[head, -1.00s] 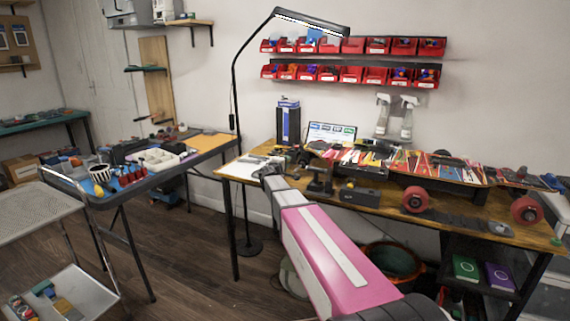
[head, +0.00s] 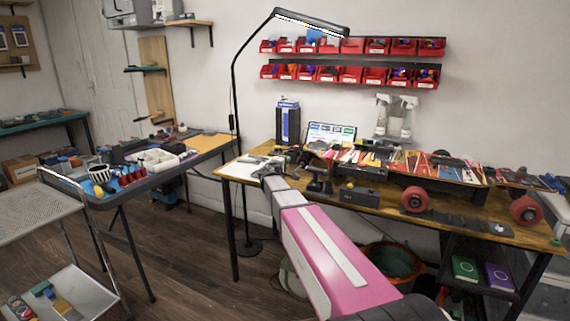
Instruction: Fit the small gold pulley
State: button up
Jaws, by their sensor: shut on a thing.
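My arm reaches from the bottom right over the front of the wooden workbench (head: 262,150). I cannot tell whether that piece is the pulley. A dark upright fixture (head: 319,179) stands between the block and my arm.
A blue and black canister (head: 288,122), a screen (head: 331,132) and spray bottles (head: 383,115) stand behind. A lamp pole (head: 235,100) rises at left. Red bins (head: 350,73) hang on the wall.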

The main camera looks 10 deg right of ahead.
jog(key=shift+w, duration=0.1)
dwell(0.3)
jog(key=o, duration=0.9)
jog(key=shift+c, duration=1.2)
jog(key=shift+v, duration=3.75)
